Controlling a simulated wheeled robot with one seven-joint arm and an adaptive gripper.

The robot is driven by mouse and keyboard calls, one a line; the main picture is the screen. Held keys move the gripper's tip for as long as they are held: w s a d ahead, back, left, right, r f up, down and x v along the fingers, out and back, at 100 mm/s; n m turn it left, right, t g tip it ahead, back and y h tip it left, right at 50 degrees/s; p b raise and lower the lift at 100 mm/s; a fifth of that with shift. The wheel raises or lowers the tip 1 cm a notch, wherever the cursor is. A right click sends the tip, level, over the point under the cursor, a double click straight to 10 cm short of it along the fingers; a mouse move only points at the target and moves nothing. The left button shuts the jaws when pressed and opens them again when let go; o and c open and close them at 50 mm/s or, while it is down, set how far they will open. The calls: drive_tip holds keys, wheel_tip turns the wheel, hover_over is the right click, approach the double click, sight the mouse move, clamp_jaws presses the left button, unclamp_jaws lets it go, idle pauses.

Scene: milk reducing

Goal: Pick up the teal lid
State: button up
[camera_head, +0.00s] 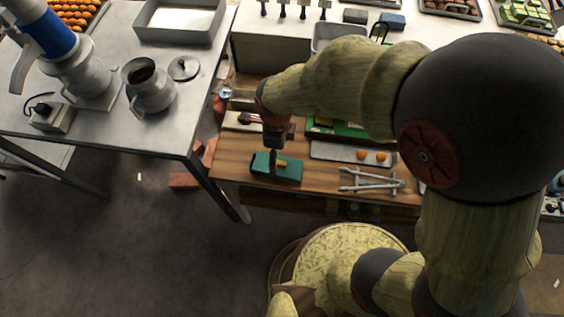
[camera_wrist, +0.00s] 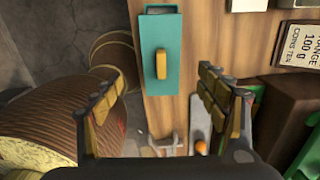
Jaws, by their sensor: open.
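The teal lid (camera_head: 290,174) lies on the wooden table, near its left front edge. It is a rectangle with a small yellow handle (camera_wrist: 161,65) standing on it. In the wrist view the lid (camera_wrist: 147,40) is at upper middle, with the handle nearer its lower part. My gripper (camera_head: 273,160) points down at the lid in the head view and hides part of it. In the wrist view my gripper (camera_wrist: 163,85) has its two fingers wide apart, one on each side of the lid's line, with nothing between them. Contact with the lid cannot be told.
Metal tongs (camera_head: 370,181) and a tray with orange balls (camera_head: 335,153) lie to the lid's right on the wooden table (camera_head: 232,170). A green tray is behind. A steel table (camera_head: 110,112) with a milk can (camera_head: 149,90) and a round lid (camera_head: 183,68) stands left.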

sight(280, 162)
drive_tip(key=shift+w+d+f, duration=0.1)
drive_tip(key=shift+d+f, duration=0.05)
drive_tip(key=shift+f, duration=1.8)
drive_tip(key=shift+d+f, duration=0.15)
drive_tip(key=shift+f, duration=1.75)
drive_tip(key=c, duration=0.3)
drive_tip(key=c, duration=0.6)
drive_tip(key=shift+r, duration=0.15)
